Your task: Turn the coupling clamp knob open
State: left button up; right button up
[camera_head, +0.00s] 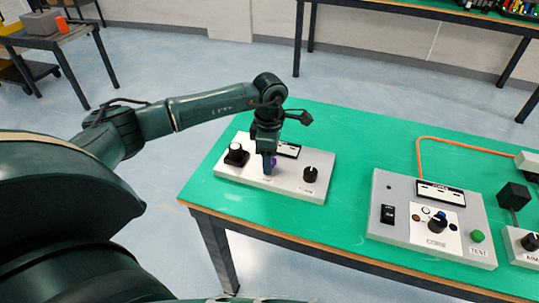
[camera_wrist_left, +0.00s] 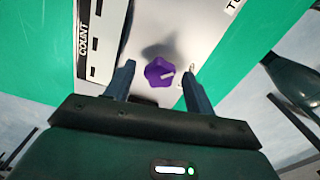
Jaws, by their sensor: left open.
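A purple lobed knob (camera_wrist_left: 159,72) with a pale pointer mark stands on a light panel box (camera_wrist_left: 205,20) in the left wrist view. My left gripper (camera_wrist_left: 158,78) is open, with one finger on each side of the knob and a gap to both. In the head view my left gripper (camera_head: 269,168) points down over the middle of the left panel box (camera_head: 228,169); only a sliver of the purple knob (camera_head: 274,161) shows behind it. My right gripper is not in view.
The left box also carries a black knob (camera_head: 310,174) and a dark knob with a white top (camera_head: 236,153). A grey tester box (camera_head: 385,225) stands to the right on the green table (camera_head: 350,145), with an orange cable (camera_head: 455,142) behind it.

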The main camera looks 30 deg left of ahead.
pick_arm(q)
notch_tip(320, 180, up, 13)
dwell(0.4)
jog(key=shift+s, duration=0.1)
dwell(0.4)
